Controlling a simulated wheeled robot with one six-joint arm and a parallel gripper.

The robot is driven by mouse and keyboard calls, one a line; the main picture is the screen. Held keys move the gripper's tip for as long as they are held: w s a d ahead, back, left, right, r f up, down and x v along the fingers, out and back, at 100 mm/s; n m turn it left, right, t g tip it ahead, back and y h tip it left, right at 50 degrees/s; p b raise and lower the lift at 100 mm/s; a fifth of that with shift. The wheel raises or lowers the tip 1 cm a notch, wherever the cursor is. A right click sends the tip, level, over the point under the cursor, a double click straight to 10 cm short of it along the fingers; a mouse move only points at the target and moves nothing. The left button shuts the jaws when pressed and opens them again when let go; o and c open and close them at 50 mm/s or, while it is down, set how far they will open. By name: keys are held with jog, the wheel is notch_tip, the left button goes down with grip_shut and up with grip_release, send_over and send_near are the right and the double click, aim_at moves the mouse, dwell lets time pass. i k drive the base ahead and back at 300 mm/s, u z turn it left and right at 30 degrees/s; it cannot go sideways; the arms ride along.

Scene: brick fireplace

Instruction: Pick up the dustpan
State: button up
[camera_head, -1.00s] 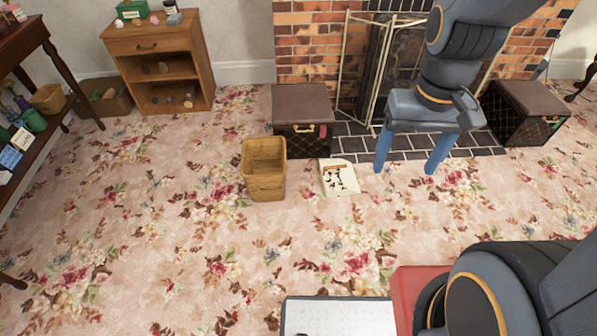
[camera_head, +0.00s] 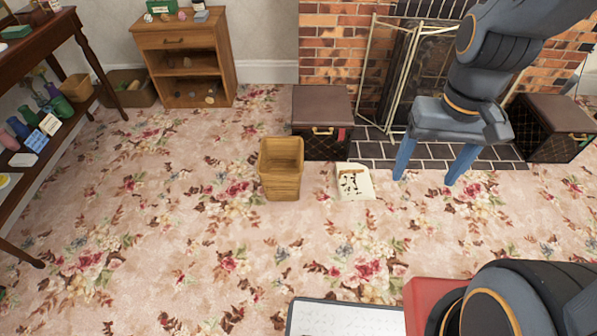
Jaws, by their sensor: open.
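A flat cream object with dark marks and a brown strip along its far edge (camera_head: 354,184) lies on the carpet in front of the hearth. It may be the dustpan, but it is too small to be sure. No other thing in view clearly looks like a dustpan. My gripper (camera_head: 428,180) hangs to the right of it, fingers pointing down and spread wide. The gripper is open with nothing between the blue fingers. It is apart from the cream object.
A wicker basket (camera_head: 281,177) stands just left of the cream object. Dark boxes (camera_head: 322,143) and (camera_head: 556,128) flank the hearth (camera_head: 383,151) and fireplace screen (camera_head: 402,75). A wooden cabinet (camera_head: 182,40) and side table (camera_head: 60,28) stand left. The carpet's middle is clear.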

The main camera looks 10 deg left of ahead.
aim_at(363, 181)
jog(key=u, duration=1.55)
jog(key=i, duration=1.75)
jog(key=z, duration=3.1)
